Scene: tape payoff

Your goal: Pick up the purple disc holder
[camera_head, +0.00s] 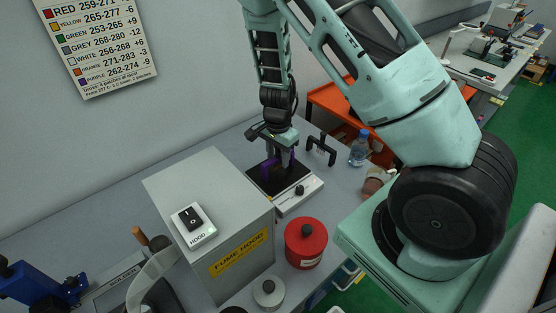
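The purple disc holder (268,169) stands on the black top of a white bench device (296,200).
A black holder of similar shape (321,149) stands just right of the device. A grey fume hood box (215,190) is to the left, a red canister (305,244) in front. A water bottle (359,148) stands to the right.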

